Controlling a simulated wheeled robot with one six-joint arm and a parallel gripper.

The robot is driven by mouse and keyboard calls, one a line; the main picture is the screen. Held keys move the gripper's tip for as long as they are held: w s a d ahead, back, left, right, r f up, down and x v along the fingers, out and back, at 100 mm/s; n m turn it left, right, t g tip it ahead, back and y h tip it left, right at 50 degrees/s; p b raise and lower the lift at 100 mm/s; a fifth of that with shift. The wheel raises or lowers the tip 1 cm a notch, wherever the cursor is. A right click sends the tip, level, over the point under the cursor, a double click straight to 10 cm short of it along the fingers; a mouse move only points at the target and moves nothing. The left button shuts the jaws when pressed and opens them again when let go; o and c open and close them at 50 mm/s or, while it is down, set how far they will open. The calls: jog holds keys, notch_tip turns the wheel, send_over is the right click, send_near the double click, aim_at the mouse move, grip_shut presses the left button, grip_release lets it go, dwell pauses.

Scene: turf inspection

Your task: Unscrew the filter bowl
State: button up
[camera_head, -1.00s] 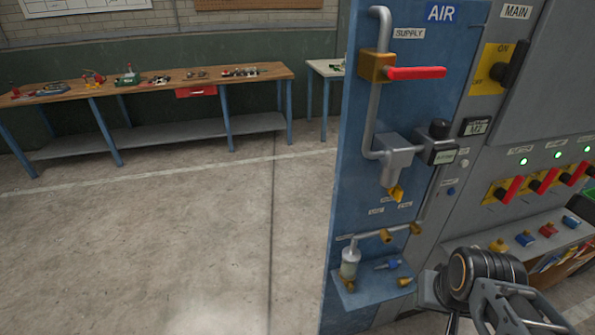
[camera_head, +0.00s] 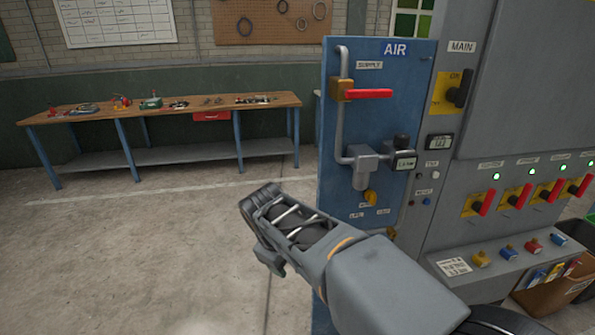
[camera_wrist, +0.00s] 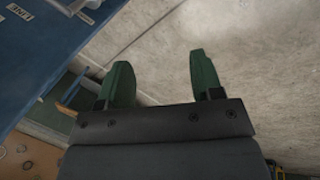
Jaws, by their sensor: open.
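The grey filter head (camera_head: 361,166) is fixed on the blue air panel (camera_head: 336,110), with a yellow piece (camera_head: 371,198) under it. The blue panel (camera_wrist: 40,40) shows at the upper left there.
A red-handled supply valve (camera_head: 368,94) sits above the filter head. The grey main cabinet (camera_head: 500,100) with red levers stands to the right. A long workbench (camera_head: 215,103) is at the back left; the floor before it is clear.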

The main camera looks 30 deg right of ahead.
jog(key=w+d+r+n+g+h, duration=0.2)
jog(key=w+d+r+n+h, duration=0.3)
jog(key=d, duration=0.3)
jog(key=n+g+h, duration=0.4)
jog(key=g, duration=0.1)
send_near(360, 181)
jog(key=x, duration=0.3)
jog(key=w+x, duration=0.1)
jog(key=x, duration=0.3)
jog(key=w+x, duration=0.1)
jog(key=x, duration=0.3)
jog(key=shift+d+f, duration=0.4)
jog(key=shift+d, duration=0.05)
